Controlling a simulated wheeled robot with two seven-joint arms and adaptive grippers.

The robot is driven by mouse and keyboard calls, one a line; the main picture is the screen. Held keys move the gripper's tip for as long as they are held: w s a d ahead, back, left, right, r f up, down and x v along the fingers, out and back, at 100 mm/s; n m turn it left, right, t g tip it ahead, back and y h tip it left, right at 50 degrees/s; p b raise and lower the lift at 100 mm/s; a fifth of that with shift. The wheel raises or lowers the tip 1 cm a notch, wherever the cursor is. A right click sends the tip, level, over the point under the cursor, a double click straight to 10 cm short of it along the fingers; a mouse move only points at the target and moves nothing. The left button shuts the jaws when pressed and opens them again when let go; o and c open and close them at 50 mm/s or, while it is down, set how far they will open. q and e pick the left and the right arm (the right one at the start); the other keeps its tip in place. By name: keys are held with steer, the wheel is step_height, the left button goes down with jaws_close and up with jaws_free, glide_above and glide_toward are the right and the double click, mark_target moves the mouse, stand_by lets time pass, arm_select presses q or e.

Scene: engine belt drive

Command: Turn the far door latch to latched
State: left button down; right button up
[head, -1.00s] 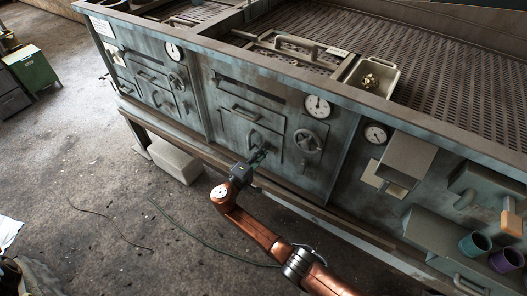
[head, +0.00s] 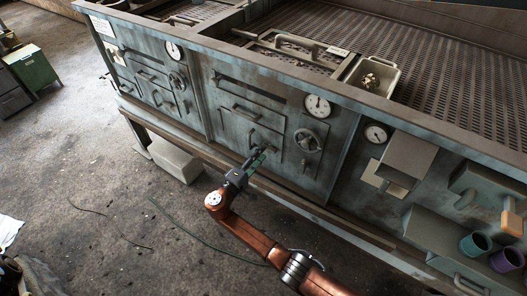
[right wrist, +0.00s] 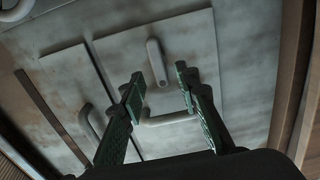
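My right gripper (head: 262,154) is in front of the lower door (head: 265,134) in the middle panel of the grey metal unit. In the right wrist view the gripper (right wrist: 161,78) is open and empty, its two green fingers apart. Past the fingertips is a grey, elongated latch lever (right wrist: 157,62) on the door panel, standing roughly upright in that view. A bar handle (right wrist: 170,119) shows behind and between the fingers. I cannot tell whether the fingers touch either. In the head view the gripper partly hides this spot. My left gripper is not in view.
A handwheel (head: 307,140) and a dial gauge (head: 317,105) sit right of the gripper. A ledge (head: 240,169) runs below the doors. Another panel with small doors (head: 157,98) is further left. A second bar handle (right wrist: 88,123) shows in the right wrist view.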

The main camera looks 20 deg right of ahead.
steer(key=v, duration=0.8)
steer(key=shift+s+a, duration=0.25)
steer(key=shift+s, duration=0.05)
